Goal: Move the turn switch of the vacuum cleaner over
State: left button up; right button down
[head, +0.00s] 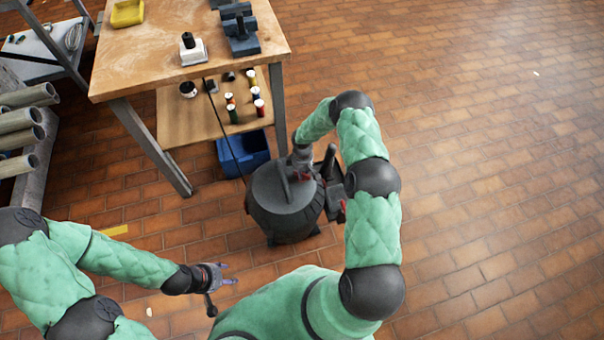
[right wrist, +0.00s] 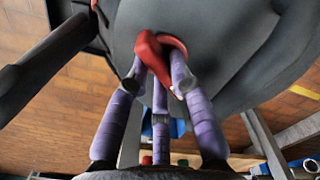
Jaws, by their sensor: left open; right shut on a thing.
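My right gripper (head: 304,174) is at the top of the vacuum cleaner. In the right wrist view its purple fingers (right wrist: 160,82) are shut on the red switch, from both sides. My left gripper (head: 222,277) is open and empty above the floor, left of and apart from the vacuum cleaner.
A wooden workbench (head: 150,62) stands behind, with a lower shelf of several small spools and a blue bin (head: 243,152) beneath. A black cord (head: 228,135) runs from the bench towards the vacuum cleaner. Grey pipes (head: 20,120) lie at the left. The floor at right is clear.

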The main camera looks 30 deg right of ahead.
jog(key=m+b, duration=0.1)
jog(key=m, duration=0.4)
jog(key=shift+s+m+b, duration=0.1)
jog(key=shift+m+b, duration=0.2)
jog(key=shift+b, duration=0.1)
jog(key=shift+s+m, duration=0.1)
jog(key=shift+m, duration=2.1)
jog(key=c, duration=1.1)
grip_release()
notch_tip(320, 180, up, 12)
